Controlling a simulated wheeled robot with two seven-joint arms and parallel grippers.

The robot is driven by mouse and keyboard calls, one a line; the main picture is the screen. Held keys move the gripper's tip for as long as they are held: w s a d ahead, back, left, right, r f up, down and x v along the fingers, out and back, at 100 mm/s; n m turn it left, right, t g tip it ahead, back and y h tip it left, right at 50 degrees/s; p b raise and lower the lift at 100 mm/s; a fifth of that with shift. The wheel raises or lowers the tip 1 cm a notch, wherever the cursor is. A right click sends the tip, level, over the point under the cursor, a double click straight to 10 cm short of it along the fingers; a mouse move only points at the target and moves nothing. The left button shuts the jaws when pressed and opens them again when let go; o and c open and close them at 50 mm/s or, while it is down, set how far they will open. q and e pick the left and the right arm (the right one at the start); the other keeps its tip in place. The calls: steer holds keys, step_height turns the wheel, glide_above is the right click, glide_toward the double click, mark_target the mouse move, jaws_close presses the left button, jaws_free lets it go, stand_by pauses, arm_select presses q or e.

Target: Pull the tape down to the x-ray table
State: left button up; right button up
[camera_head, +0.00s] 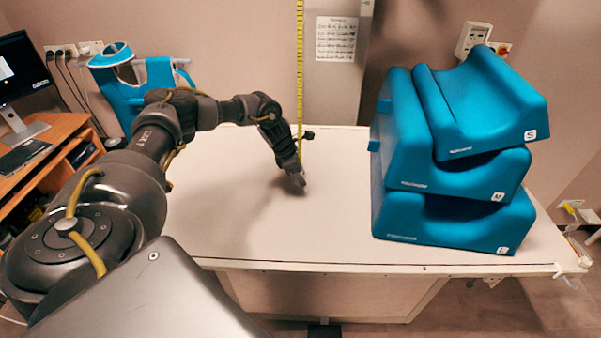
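A yellow tape (299,70) hangs straight down from above the top of the camera_head view. Its lower end is at my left gripper, close to the surface of the white x-ray table (340,215). My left gripper (299,184) is low over the middle of the table, with its fingers pointing down. The fingers are small and dark, so I cannot see whether they are open or shut on the tape. A small dark piece (307,135) shows beside the tape just above the gripper. My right gripper is not in view.
Stacked blue foam blocks (450,205) stand on the table's right part. A desk (45,165) with a monitor (20,75) is at the far left. A blue apron-like item (125,95) is behind my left arm. The table's front middle is clear.

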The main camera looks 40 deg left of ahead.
arm_select(q)
steer(key=shift+c, duration=0.4)
jaws_close()
step_height(320, 180, down, 5)
steer(key=b, duration=0.4)
steer(key=shift+r, duration=0.15)
steer(key=shift+o, duration=0.4)
jaws_free()
steer(key=b+v, duration=0.2)
steer(key=v, duration=0.8)
steer(key=shift+r, duration=0.4)
